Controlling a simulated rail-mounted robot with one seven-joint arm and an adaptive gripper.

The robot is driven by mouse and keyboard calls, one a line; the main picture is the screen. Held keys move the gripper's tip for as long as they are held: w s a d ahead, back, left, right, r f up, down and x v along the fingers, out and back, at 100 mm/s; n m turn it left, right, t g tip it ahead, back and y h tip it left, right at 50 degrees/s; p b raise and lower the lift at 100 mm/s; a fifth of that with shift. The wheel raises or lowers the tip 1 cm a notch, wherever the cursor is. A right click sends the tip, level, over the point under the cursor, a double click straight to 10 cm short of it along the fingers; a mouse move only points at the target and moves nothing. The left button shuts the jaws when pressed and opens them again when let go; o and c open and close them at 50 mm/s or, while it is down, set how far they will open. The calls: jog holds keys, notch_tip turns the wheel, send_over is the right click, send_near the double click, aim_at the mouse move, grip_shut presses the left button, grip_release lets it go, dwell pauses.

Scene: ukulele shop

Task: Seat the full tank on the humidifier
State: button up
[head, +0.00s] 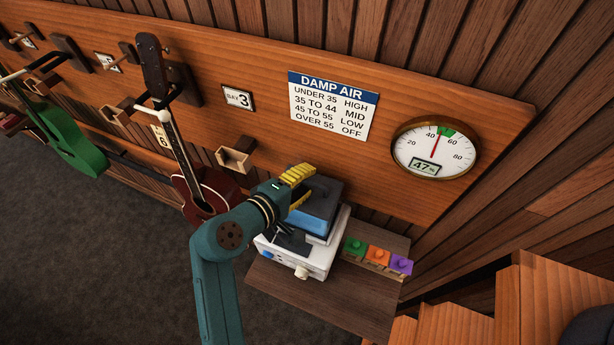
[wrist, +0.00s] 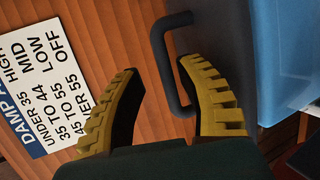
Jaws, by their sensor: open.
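The tank (head: 318,206), blue with a dark grey top, is upright over the back part of the white humidifier (head: 318,262); I cannot tell whether it is fully seated. My gripper (head: 299,174) is at the tank's upper left in the head view, with yellow ribbed fingers apart. In the wrist view the tank (wrist: 290,60) fills the right side, and its dark handle (wrist: 167,65) shows between my open fingers (wrist: 165,95), close to the right finger. That finger overlaps the handle's loop in the picture; contact is unclear. My arm hides part of the humidifier.
Green, orange and purple knobbed blocks (head: 376,254) sit right of the humidifier on the wooden table (head: 352,305). The wall gauge (head: 434,148) reads 47%. The DAMP AIR chart (head: 332,104) hangs behind. A brown ukulele (head: 205,190) hangs to the left.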

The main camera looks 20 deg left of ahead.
jog(key=v, duration=1.1)
jog(key=shift+s+r, duration=0.2)
jog(key=shift+r, duration=0.1)
